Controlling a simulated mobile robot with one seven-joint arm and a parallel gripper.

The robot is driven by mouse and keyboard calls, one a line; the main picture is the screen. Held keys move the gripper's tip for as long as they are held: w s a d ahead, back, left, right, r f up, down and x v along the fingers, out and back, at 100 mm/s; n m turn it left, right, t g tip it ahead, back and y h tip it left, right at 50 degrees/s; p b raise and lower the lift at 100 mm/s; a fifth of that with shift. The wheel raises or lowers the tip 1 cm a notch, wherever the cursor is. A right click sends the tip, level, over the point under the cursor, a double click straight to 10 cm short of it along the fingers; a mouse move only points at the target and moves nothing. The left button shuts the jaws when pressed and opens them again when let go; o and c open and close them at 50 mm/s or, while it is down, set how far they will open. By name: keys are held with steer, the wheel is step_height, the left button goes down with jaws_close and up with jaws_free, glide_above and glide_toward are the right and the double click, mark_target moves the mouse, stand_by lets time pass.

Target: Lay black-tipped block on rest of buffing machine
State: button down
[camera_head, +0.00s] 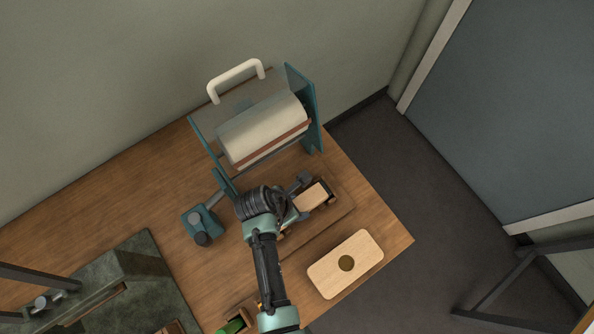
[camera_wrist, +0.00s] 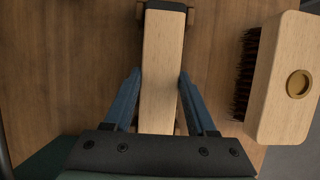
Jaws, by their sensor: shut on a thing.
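The black-tipped block is a pale wooden bar with a dark end. It shows in the wrist view (camera_wrist: 162,45), black tip at the top edge, and in the head view (camera_head: 313,196). My gripper (camera_wrist: 160,74) is shut on the block, one blue finger along each long side. Small brown pieces show beside and under the block, like a holder; I cannot tell whether it is lifted clear. The buffing machine (camera_head: 314,105), with teal side plates and a cream roller (camera_head: 262,128), stands behind my gripper. A reddish-brown strip (camera_head: 274,146) runs along the roller's front.
A wooden brush (camera_head: 330,275) with dark bristles lies right of the block, also in the wrist view (camera_wrist: 285,80). A teal device (camera_head: 202,222) stands left of my arm. A dark green unit (camera_head: 135,275) is at lower left. The table's right edge is near.

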steer(key=shift+f, duration=0.35)
jaws_free()
stand_by(0.4)
steer(key=shift+p+v, duration=4)
steer(key=shift+p, duration=0.15)
